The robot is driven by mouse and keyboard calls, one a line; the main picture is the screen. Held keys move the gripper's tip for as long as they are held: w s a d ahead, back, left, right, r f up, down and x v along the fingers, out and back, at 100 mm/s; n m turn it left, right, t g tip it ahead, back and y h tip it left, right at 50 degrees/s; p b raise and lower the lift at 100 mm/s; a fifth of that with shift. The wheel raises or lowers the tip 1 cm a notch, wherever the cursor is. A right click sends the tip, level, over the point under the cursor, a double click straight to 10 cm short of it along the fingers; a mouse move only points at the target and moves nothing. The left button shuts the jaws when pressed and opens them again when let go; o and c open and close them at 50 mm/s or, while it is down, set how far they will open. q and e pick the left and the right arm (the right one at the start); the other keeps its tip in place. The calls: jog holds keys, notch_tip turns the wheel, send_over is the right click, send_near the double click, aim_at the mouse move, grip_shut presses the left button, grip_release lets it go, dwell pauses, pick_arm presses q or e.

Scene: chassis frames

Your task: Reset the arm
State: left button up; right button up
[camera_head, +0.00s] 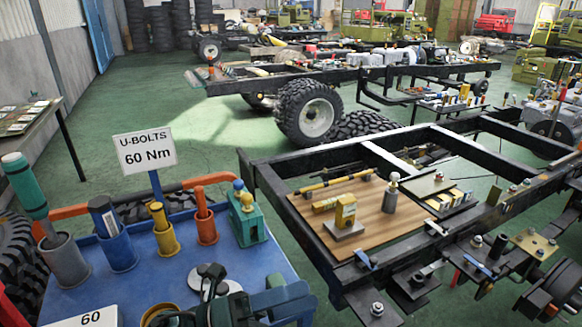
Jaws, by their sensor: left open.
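My left gripper (286,300) shows at the bottom of the head view, over the front right corner of a blue cart top (180,273). The rest of that arm is mostly cut off by the bottom edge. My right gripper is not in view.
The cart holds several coloured cups with tools, a teal block (247,222) and a sign (145,148) reading "U-BOLTS 60 Nm". A black chassis frame (330,245) with a wooden board (372,217) stands close on the right.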

pick_arm(q)
jog(key=w+a+f+n+t+y+p, duration=0.15)
jog(key=a+f+n+t+y, duration=0.4)
jog(key=n, duration=0.75)
jog(key=w+a+f+n+t+y, duration=0.3)
jog(key=n+t+y, duration=0.4)
jog(key=n, duration=0.6)
jog(key=s+a+f+n+g+y, duration=0.2)
jog(key=s+a+f+n, duration=0.1)
jog(key=s+f+n, duration=0.2)
jog(key=s+a+f+n+g+y, duration=0.3)
jog(key=s+f+n, duration=0.2)
jog(key=f, duration=0.4)
jog(key=shift+s+a+f+p, duration=0.15)
jog(key=shift+s+f+p, duration=0.25)
jog(key=shift+s, duration=0.4)
jog(key=shift+r+g, duration=0.1)
jog(key=shift+g, duration=0.15)
